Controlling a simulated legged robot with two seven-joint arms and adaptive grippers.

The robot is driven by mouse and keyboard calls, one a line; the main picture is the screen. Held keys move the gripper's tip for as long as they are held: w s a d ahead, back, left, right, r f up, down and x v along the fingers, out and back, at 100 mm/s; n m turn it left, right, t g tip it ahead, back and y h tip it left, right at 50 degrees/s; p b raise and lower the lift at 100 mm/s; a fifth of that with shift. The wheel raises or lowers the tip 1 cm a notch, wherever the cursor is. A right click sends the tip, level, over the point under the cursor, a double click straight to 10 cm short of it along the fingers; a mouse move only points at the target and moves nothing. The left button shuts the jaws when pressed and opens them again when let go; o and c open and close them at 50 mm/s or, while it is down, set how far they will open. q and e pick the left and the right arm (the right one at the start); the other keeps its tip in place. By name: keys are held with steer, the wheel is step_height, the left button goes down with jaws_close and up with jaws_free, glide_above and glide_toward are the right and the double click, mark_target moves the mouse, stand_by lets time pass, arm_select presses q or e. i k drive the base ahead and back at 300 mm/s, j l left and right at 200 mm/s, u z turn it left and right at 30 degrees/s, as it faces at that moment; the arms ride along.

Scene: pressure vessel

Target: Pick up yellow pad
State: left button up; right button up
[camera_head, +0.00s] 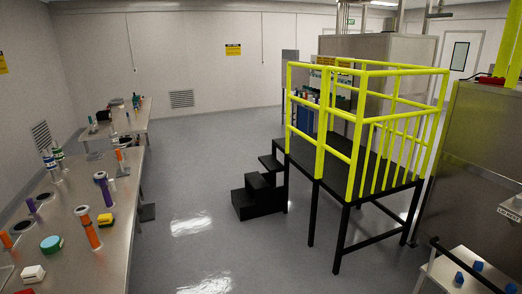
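A small yellow block-like item (105,218), which looks like the yellow pad, lies on the long metal bench (118,258) at the left. Neither of my grippers is in view.
Orange, purple and white items and a teal round lid (52,243) stand on the bench. A white box (33,273) is at its near end. Clear grey floor lies right of the bench. Black steps (258,197) and a yellow-railed platform (340,165) stand beyond.

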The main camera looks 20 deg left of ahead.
mark_target(104, 220)
steer(key=i+j+u, duration=0.25)
steer(key=i+u, duration=0.15)
steer(key=i+j+u, duration=0.1)
steer(key=i+u, duration=0.75)
steer(key=i+l+u, duration=0.25)
steer(key=i+u, duration=0.15)
steer(key=i+l+u, duration=0.85)
steer(key=u, duration=0.15)
steer(key=i+l+u, duration=0.45)
steer(key=l+u, duration=0.15)
steer(key=i+l+u, duration=0.1)
steer(key=l+u, duration=0.2)
steer(key=i+l+u, duration=0.1)
steer(key=l+u, duration=0.2)
steer(key=l, duration=0.25)
steer(key=l+u, duration=0.45)
steer(key=l, duration=0.55)
